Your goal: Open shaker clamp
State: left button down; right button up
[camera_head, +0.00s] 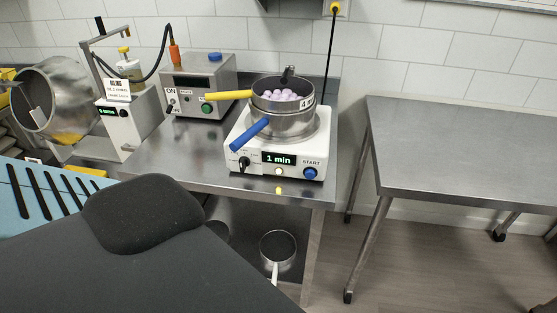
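A white shaker (275,160) stands on the steel table, with a display reading "1 min", a black knob and a blue START button. A metal pan with a blue handle (249,135) sits on its round plate. A sieve-like pan with a yellow handle (228,95) is stacked on top and holds pale purple balls (285,95). A black clamp (288,73) stands at the far rim of the upper pan. I cannot tell whether it is open or shut. Neither of my grippers is in view.
A grey control box (199,85) stands left of the shaker. A tilted steel drum (60,98) and a white machine (125,120) are farther left. A pan (278,248) sits on the lower shelf. An empty steel table (460,150) stands at right, across a gap.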

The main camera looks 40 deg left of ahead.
aim_at(285, 77)
jog(key=u, duration=1.3)
